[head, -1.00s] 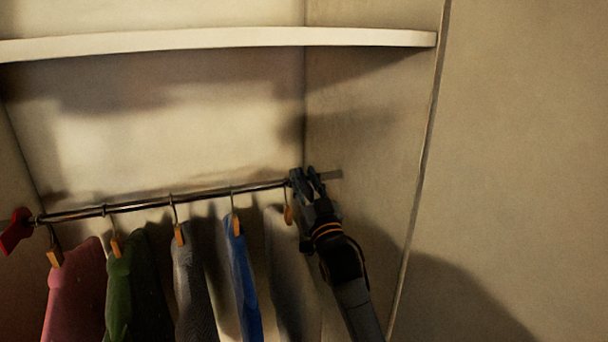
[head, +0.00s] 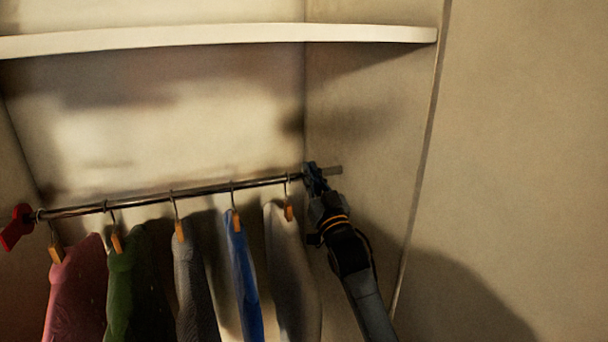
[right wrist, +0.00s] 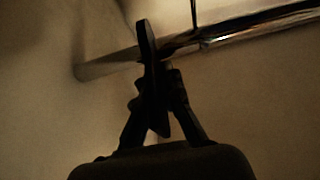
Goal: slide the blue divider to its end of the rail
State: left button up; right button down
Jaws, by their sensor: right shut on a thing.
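The metal rail (head: 150,198) runs across the closet, its right end at the right side wall. My right gripper (head: 311,174) is at the rail near this end, to the right of all the hangers. It is shut on the blue divider, which is mostly hidden by the fingers and too dark to make out clearly. In the right wrist view the fingers (right wrist: 155,90) are dark and close together at the rail (right wrist: 250,24), with a short stretch of rail past them to the wall. My left gripper is not in view.
A red divider (head: 17,228) sits at the rail's left end. Between the dividers hang a pink garment (head: 76,285), a green one (head: 119,290), a grey one (head: 190,280), a blue one (head: 242,275) and a pale grey one (head: 290,270). A white shelf (head: 220,38) is above.

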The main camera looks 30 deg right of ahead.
jog(key=shift+s+d, duration=0.25)
jog(key=shift+d, duration=0.75)
jog(key=c, duration=1.5)
grip_release()
jog(key=shift+w+a, duration=0.1)
jog(key=shift+a, duration=0.05)
jog(key=shift+f, duration=0.1)
jog(key=v, duration=1.2)
